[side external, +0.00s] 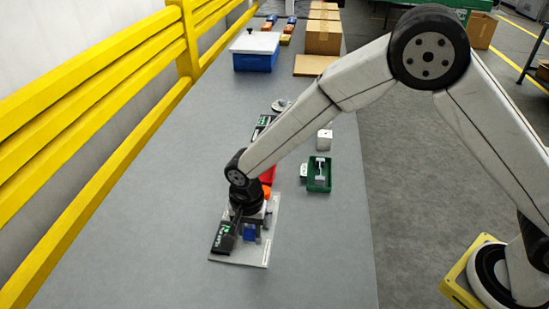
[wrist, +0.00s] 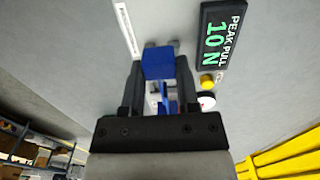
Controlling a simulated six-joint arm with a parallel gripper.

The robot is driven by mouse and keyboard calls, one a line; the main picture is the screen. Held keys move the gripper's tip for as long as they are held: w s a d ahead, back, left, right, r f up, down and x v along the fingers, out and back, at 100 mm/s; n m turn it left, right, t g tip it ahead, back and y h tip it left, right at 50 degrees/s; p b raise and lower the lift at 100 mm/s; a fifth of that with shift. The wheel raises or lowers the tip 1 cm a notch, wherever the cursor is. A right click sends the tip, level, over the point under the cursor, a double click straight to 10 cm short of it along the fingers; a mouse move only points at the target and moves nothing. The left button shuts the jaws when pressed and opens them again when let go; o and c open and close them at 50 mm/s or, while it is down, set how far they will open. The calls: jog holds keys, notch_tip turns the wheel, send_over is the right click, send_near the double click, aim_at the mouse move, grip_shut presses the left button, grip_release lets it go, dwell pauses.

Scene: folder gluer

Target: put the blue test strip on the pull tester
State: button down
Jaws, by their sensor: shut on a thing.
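The blue test strip (wrist: 158,62) is between the fingertips of my gripper (wrist: 159,72), which is shut on it. In the side view the strip (side external: 249,232) shows as a small blue patch below my gripper (side external: 250,224). The pull tester has a pale base plate (side external: 255,254) and a black display (side external: 224,237). In the wrist view the display (wrist: 220,35) reads "PEAK PULL 10 N". My gripper is low over the plate, beside the display. Small grey parts show just beyond the strip; I cannot tell whether it touches them.
A green tray (side external: 319,186) with a pale part in it and a white cube (side external: 324,140) lie to the right. A red item (side external: 267,175) is partly behind my wrist. A blue bin (side external: 255,60) and cardboard boxes (side external: 323,38) stand far back. A yellow rail (side external: 100,110) runs along the left.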

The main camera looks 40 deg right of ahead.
aim_at(252, 248)
jog(key=shift+f, duration=2.2)
jog(key=shift+c, duration=1.3)
grip_release()
jog(key=shift+r, duration=0.1)
jog(key=shift+r, duration=4.9)
